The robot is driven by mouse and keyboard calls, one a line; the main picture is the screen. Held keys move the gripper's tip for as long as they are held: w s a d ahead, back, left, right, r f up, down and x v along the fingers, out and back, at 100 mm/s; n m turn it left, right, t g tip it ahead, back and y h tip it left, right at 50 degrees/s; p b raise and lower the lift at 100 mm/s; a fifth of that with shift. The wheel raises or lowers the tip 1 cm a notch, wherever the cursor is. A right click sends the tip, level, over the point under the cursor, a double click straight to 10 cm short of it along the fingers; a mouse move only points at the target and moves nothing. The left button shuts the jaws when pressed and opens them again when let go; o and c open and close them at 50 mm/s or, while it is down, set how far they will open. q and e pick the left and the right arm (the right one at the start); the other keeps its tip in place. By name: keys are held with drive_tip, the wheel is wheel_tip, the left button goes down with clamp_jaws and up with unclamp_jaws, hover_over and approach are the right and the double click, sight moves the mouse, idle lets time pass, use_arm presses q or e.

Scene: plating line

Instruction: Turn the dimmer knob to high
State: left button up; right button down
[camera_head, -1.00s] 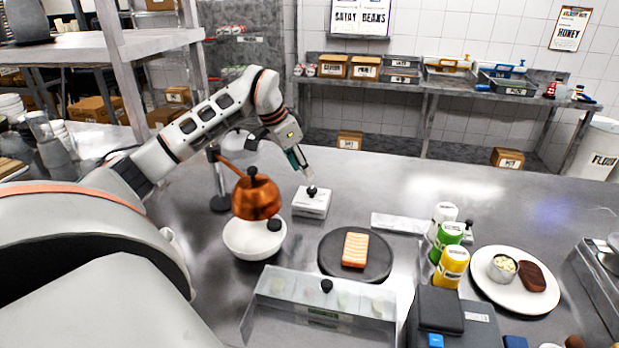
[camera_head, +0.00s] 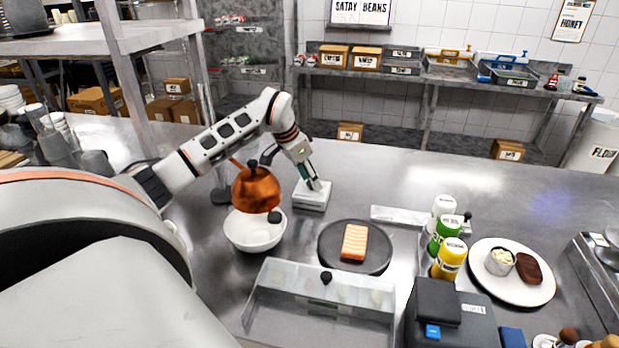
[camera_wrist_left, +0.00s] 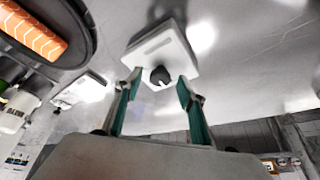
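The dimmer is a white box (camera_head: 311,199) on the steel counter, behind the bowl and the dark plate. In the left wrist view it is a white plate (camera_wrist_left: 160,50) with a slot and a round black knob (camera_wrist_left: 160,76). My left gripper (camera_head: 315,185) is low over the box and hides the knob in the head view. In the left wrist view its two green-sided fingers (camera_wrist_left: 159,82) are open, one on each side of the knob, with gaps visible between. I cannot tell which setting the knob points to. My right gripper is not in view.
A dark plate (camera_head: 328,262) with salmon, a clear-lidded bin (camera_head: 275,285) and several bottles (camera_head: 446,258) stand nearby.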

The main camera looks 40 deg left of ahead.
use_arm(q)
drive_tip(key=c, duration=1.1)
